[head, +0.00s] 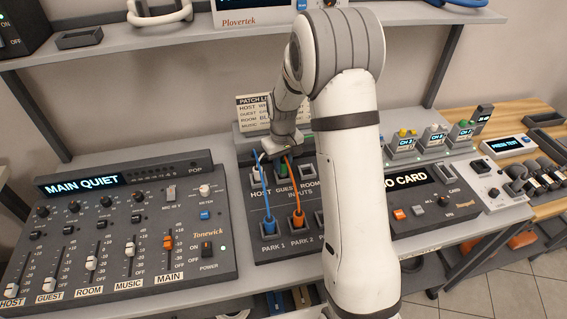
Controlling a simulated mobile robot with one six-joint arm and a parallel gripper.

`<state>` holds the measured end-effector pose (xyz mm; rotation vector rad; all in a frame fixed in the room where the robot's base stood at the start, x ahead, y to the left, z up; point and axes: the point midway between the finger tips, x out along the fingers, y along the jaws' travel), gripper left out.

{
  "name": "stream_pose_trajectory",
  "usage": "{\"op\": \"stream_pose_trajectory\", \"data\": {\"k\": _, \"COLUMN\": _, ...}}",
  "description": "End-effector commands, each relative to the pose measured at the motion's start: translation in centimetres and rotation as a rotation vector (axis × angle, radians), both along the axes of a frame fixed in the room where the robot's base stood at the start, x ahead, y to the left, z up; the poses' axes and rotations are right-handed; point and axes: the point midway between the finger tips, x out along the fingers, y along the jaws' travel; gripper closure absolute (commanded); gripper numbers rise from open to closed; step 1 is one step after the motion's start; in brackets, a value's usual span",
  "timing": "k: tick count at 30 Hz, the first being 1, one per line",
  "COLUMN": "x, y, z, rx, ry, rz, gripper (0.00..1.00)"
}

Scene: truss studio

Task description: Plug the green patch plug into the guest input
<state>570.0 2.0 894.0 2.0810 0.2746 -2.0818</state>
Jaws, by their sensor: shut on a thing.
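My gripper (277,152) is over the patch panel, above the row marked INPUTS, seen from behind and partly covered by my own arm. It is shut on what looks like the green patch plug (281,168), a small patch of green just below the jaws near the GUEST label. The guest input (285,183) is largely hidden there, and I cannot tell whether the plug is seated in it. An orange cable (292,186) runs from the jaws area down to the PARK 2 socket. A blue cable (265,195) runs from near HOST to PARK 1.
The mixer (140,225), reading MAIN QUIET, stands left of the panel. A NO CARD recorder (420,195) stands to the right, partly behind my arm. Small boxes with coloured buttons (433,137) sit behind it. A shelf (150,40) crosses above, and a patch list card (253,112) stands behind the panel.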

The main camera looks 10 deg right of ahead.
Motion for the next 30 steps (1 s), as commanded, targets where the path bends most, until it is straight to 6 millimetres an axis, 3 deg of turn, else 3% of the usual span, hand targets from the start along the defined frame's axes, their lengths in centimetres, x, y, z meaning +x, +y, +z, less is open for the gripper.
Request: {"op": "stream_pose_trajectory", "data": {"k": 30, "x": 0.01, "y": -0.07, "z": -0.63, "rx": 0.0, "ry": 0.0, "rz": -0.001, "gripper": 0.99}}
